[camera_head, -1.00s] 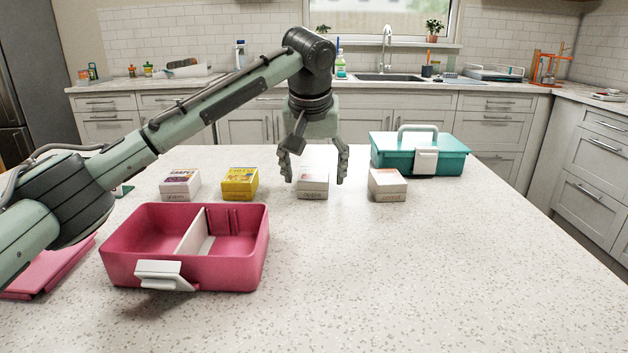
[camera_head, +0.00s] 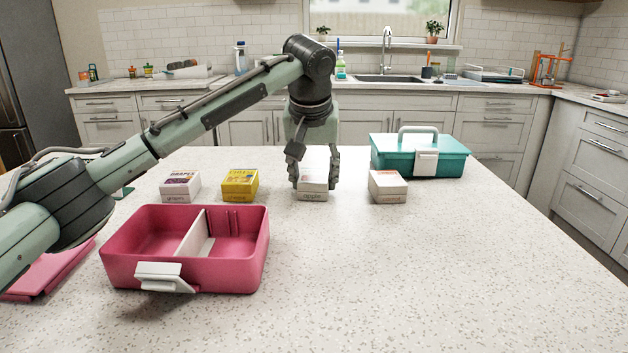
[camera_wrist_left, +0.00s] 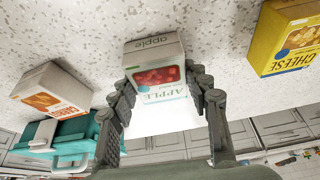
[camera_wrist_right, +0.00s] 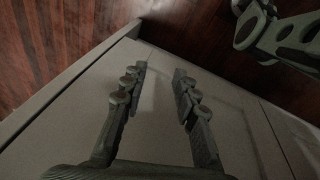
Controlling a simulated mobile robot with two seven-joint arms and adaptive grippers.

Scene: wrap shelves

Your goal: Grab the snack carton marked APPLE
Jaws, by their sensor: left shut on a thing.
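The APPLE carton (camera_head: 313,193) is a small white box standing on the counter in the head view. In the left wrist view the carton (camera_wrist_left: 153,50) shows "apple" on its side and a red picture with "APPLE" on its top. My left gripper (camera_head: 316,184) points down over it and is shut on it, one finger on each side. The left wrist view shows both fingers (camera_wrist_left: 162,82) against its sides. My right gripper (camera_wrist_right: 158,75) shows only in its own wrist view, with its fingers apart and nothing between them.
A grapes carton (camera_head: 180,187) and a yellow cheese carton (camera_head: 240,185) stand to the left, another white carton (camera_head: 387,187) to the right. An open pink lunch box (camera_head: 133,262) with a divider sits in front left. A teal box (camera_head: 450,160) stands behind right. The front right counter is clear.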

